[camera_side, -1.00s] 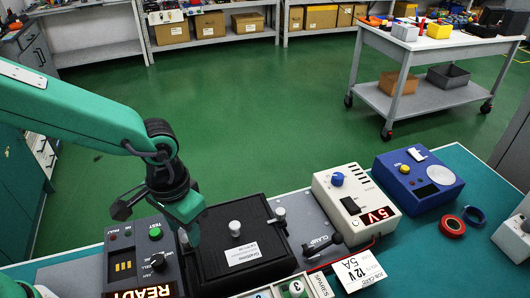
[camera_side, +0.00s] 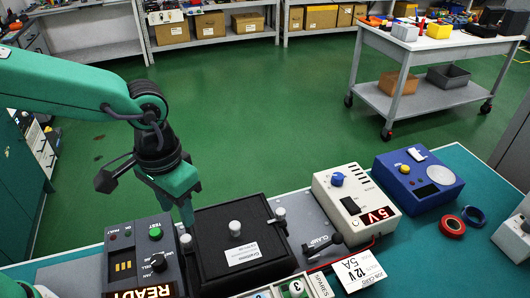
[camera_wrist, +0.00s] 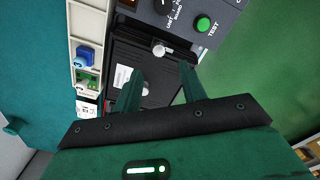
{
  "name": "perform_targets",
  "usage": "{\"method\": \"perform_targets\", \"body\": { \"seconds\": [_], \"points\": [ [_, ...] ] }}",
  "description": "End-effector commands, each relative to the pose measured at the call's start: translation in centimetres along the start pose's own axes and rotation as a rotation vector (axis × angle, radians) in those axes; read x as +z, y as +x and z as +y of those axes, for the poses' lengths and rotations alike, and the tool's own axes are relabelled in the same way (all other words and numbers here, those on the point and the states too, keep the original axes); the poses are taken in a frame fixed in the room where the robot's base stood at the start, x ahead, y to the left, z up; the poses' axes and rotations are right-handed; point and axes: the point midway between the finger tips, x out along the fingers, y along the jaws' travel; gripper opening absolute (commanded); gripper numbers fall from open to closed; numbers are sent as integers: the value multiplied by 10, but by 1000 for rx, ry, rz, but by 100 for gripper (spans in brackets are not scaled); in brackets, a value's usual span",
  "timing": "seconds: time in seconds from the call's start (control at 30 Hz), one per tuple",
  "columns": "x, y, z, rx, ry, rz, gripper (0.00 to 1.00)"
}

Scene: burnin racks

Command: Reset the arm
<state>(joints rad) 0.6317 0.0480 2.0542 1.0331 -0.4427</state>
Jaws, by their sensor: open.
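My green gripper (camera_side: 187,214) hangs above the bench, close to the left edge of the black lidded fixture (camera_side: 213,262). In the wrist view its two fingers (camera_wrist: 160,76) are spread apart with nothing between them. The black fixture has a white label and a pale knob on top; it also shows beyond the fingers in the wrist view (camera_wrist: 152,60). The grey test unit (camera_side: 172,240) with a green TEST button stands to its left, its red display reading READY.
A cream supply (camera_side: 330,205) showing 5V and a blue unit (camera_side: 440,188) stand to the right. A card (camera_side: 357,272) reads 12 V 5A. Red tape (camera_side: 452,227) and blue tape (camera_side: 473,215) lie farther right.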

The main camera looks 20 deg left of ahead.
Motion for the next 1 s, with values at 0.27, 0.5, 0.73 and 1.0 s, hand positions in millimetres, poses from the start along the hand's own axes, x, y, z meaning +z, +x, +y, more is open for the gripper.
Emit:
{"method": "perform_targets", "body": {
  "seconds": [0.27, 0.5, 0.73, 1.0],
  "points": [
    [4, -18, -32, 22, -28, 57, 41],
    [18, -41, -82, 42, -70, 160, 41],
    [40, -58, -126, 37, -110, 268, 41],
    [72, -69, -168, 2, -155, 393, 41]
  ]
}}
